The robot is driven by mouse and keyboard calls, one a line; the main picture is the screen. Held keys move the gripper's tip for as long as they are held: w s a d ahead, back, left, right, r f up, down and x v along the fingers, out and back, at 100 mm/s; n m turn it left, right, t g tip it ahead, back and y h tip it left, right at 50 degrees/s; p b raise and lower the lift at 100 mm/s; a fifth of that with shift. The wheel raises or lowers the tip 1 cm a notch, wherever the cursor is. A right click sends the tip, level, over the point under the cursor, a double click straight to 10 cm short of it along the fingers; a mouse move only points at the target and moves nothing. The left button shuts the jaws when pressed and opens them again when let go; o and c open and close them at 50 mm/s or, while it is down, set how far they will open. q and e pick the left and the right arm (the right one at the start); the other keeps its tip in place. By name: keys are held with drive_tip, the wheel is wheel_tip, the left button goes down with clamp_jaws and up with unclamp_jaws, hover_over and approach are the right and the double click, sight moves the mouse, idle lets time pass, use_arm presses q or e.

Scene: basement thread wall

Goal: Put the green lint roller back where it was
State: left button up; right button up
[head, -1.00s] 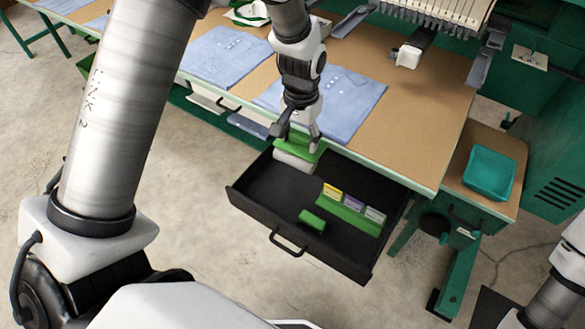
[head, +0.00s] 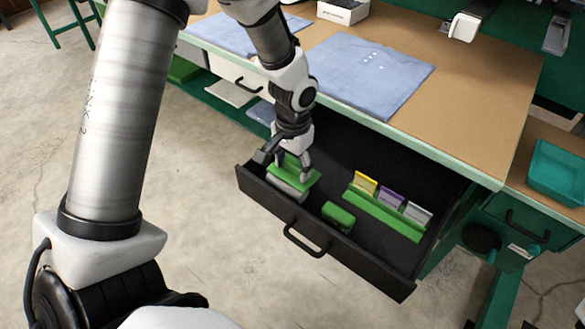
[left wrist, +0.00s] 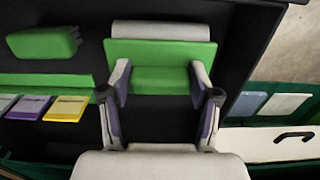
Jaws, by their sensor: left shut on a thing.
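The green lint roller (head: 298,176), with its pale roll along one side, is at the left end of the open black drawer (head: 352,246). It also shows in the left wrist view (left wrist: 160,52). My left gripper (head: 285,169) points down over it and is shut on its green part, with one finger on each side in the left wrist view (left wrist: 160,84). I cannot tell whether the roller touches the drawer floor. My right gripper is not in view.
The worktable (head: 470,110) with folded blue cloth (head: 370,75) is behind. A teal tray (head: 560,170) is at right.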

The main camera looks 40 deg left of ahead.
sight(293, 164)
use_arm(q)
drive_tip(key=shift+w+f, duration=0.1)
drive_tip(key=shift+f, duration=0.15)
drive_tip(key=shift+f, duration=0.1)
drive_tip(key=o, duration=1.1)
drive_tip(key=shift+r+p, duration=1.65)
drive_tip(key=shift+r, duration=4.55)
